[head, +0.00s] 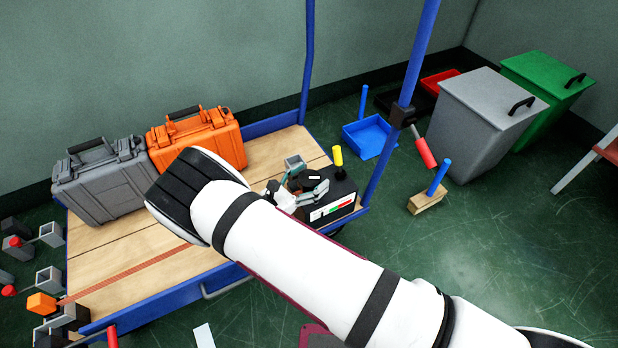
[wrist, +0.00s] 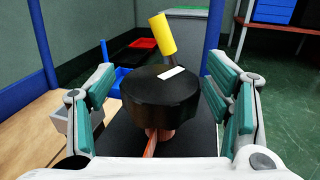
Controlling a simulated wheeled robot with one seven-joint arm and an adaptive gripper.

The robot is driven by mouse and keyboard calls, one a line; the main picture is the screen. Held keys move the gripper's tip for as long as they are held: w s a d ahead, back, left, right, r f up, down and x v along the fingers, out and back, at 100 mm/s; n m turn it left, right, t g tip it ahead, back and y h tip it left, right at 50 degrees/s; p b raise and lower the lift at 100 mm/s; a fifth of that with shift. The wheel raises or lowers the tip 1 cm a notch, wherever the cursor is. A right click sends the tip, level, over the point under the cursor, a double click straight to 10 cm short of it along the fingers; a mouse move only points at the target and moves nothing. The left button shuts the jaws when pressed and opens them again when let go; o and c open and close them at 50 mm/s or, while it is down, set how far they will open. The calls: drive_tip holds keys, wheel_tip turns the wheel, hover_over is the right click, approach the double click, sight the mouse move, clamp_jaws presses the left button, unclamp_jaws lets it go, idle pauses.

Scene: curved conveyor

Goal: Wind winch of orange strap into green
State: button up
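The winch (head: 345,190) is a black box at the right end of the wooden cart. Its face has a white, red and green gauge (head: 333,208); I cannot read a pointer. A yellow crank knob (head: 338,156) stands up from it, and also shows in the wrist view (wrist: 161,36). The wrist view shows the round black drum (wrist: 160,95) with a white mark. The orange strap (head: 150,265) lies along the cart deck; a short piece (wrist: 150,146) shows below the drum. My gripper (head: 300,193) is open, its teal-padded fingers (wrist: 170,92) on either side of the drum; contact is unclear.
Grey (head: 100,180) and orange (head: 200,140) cases stand at the cart's back. A blue tray (head: 368,138) and grey bin (head: 480,120) stand beyond. Floor at right is mostly clear.

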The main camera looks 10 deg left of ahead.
drive_tip(key=v, duration=1.2)
idle(0.4)
